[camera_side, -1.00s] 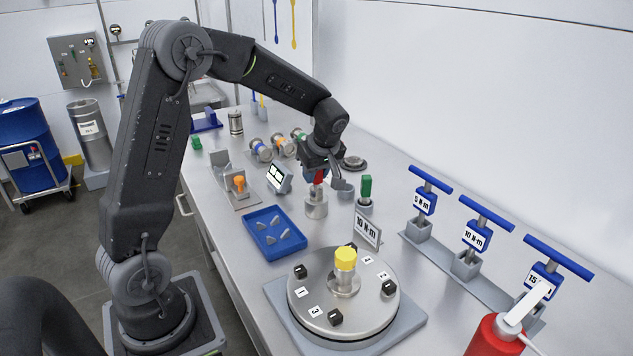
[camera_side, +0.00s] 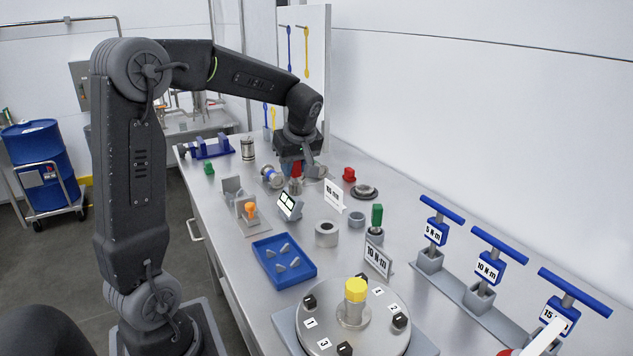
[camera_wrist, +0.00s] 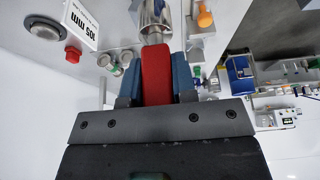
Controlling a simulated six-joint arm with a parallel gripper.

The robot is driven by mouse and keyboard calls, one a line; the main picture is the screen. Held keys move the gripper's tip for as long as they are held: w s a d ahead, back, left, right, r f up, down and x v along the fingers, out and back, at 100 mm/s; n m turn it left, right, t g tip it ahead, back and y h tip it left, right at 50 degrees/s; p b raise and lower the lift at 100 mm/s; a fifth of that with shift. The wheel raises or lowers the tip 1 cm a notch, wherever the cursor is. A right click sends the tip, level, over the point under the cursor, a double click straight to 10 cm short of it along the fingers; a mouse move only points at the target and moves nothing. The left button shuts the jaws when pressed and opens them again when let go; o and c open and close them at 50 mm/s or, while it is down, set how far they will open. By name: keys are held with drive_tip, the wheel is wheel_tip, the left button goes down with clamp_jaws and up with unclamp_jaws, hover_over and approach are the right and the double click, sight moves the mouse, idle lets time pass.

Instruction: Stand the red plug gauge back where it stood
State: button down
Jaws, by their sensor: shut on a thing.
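The red plug gauge (camera_side: 296,170) is in my gripper (camera_side: 297,162), with its steel end pointing down towards the far part of the bench. In the wrist view its red handle (camera_wrist: 156,75) sits between the two blue-padded jaws (camera_wrist: 157,82), and its steel end shows beyond them. I cannot tell whether the steel end touches anything below. The green plug gauge (camera_side: 376,214) stands in a grey holder nearer the camera. A grey block with an open bore (camera_side: 327,234) stands to the left of it, with nothing in it.
A label plate (camera_side: 334,195), a small red block (camera_side: 348,174) and a round dark-centred disc (camera_side: 364,191) stand right of my gripper. A metal fitting (camera_side: 271,177) lies close on its left. A display (camera_side: 289,206) and blue tray (camera_side: 284,262) are nearer the camera.

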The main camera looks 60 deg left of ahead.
drive_tip(key=s+a+r, duration=0.2)
drive_tip(key=s+a, duration=0.1)
wheel_tip(320, 180, down, 9)
drive_tip(key=shift+d, duration=0.25)
idle(1.5)
wheel_tip(320, 180, up, 5)
drive_tip(key=w+d, duration=0.3)
drive_tip(key=w, duration=0.7)
drive_tip(key=w+d, duration=0.2)
drive_tip(key=w, duration=0.8)
drive_tip(key=shift+f, duration=5.15)
